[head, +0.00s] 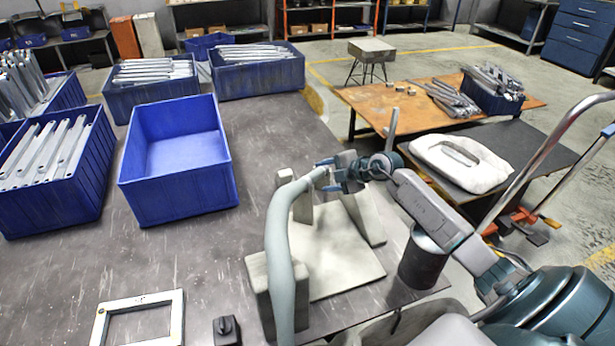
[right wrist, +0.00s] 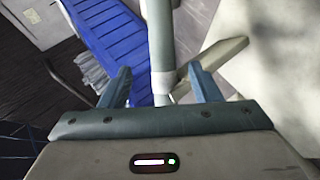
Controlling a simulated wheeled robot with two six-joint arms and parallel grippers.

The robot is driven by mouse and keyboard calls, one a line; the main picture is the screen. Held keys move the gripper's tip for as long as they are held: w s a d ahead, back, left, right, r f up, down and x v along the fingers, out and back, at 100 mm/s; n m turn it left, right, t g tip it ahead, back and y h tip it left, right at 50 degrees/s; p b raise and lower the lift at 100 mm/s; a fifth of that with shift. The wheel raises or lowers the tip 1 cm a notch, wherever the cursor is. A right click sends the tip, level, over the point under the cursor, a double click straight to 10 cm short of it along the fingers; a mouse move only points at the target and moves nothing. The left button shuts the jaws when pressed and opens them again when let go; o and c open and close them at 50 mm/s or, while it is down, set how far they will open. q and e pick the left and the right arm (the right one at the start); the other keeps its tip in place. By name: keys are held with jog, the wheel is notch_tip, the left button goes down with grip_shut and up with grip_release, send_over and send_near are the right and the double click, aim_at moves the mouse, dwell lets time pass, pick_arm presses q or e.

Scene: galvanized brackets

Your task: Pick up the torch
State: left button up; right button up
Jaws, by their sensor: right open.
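The torch (head: 284,230) appears as a pale grey-green curved tube. It rises from the bottom edge of the head view and bends right over a grey fixture (head: 345,265). My right gripper (head: 323,174) is open at the tube's upper right end, with blue fingertips either side of it. In the right wrist view, the tube (right wrist: 160,40) and its pale collar lie between the spread fingers of that gripper (right wrist: 160,86), with gaps on both sides. The tube's far end is hidden by the gripper. My left gripper is not in view.
An empty blue bin (head: 178,206) stands left of the fixture; bins of metal brackets (head: 45,165) stand beyond and left. A pale rectangular frame (head: 140,296) and a small black block (head: 227,330) lie at the front. A dark cylinder (head: 424,262) stands right of the fixture.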

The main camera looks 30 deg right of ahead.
aim_at(312, 180)
jog(key=shift+x, duration=1.05)
jog(key=shift+w+a+f+p, duration=0.2)
jog(key=shift+w+a+p, duration=0.2)
jog(key=x, duration=0.4)
jog(key=shift+s+a+f+p, duration=0.1)
jog(key=shift+a+f+p, duration=0.05)
jog(key=shift+p, duration=0.2)
jog(key=shift+c, duration=0.3)
jog(key=c, duration=1)
